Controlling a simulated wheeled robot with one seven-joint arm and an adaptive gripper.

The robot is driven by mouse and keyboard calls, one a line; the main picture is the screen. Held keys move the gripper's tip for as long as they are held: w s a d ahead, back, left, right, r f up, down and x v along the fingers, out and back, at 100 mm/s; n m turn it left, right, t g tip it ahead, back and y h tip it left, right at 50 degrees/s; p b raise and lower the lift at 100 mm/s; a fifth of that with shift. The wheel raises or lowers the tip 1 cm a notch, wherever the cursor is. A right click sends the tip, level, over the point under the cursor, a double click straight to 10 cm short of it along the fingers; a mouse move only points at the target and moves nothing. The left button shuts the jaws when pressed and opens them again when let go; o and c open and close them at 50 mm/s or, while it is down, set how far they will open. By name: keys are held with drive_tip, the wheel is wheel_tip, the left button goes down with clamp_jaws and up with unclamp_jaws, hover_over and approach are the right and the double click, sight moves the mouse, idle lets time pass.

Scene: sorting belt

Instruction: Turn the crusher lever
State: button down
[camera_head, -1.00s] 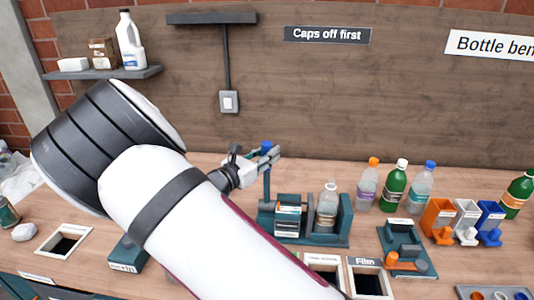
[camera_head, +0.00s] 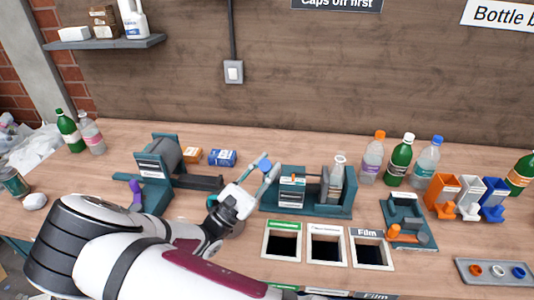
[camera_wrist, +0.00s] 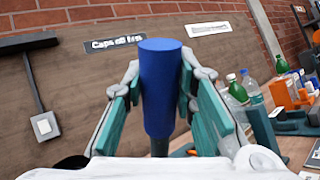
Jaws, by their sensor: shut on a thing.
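The crusher (camera_head: 283,202) is a teal machine at mid-table in the head view, with a dark rod and plate between its block and a clear bottle (camera_head: 337,180) standing at its right end. Its lever has a blue handle (camera_head: 264,164) at the left side, leaning a little left at the top. My gripper (camera_head: 260,171) is shut on this handle. In the wrist view the blue handle (camera_wrist: 161,88) stands almost upright between the teal finger pads of my gripper (camera_wrist: 160,100). The lever's lower part is largely hidden there.
A teal machine with a purple handle (camera_head: 135,192) stands to the left. Several bottles, coloured holders (camera_head: 467,198) and a small device with an orange part (camera_head: 394,232) are to the right.

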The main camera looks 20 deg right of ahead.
drive_tip(key=shift+s+a+f+m+g+h+b, duration=0.3)
drive_tip(key=shift+s+f+m+g+h+b, duration=0.1)
drive_tip(key=shift+s+f+m+h, duration=0.4)
drive_tip(key=shift+w, duration=0.1)
drive_tip(key=c, duration=1.3)
unclamp_jaws()
drive_tip(key=v, duration=1.2)
drive_tip(key=shift+a+r, duration=0.1)
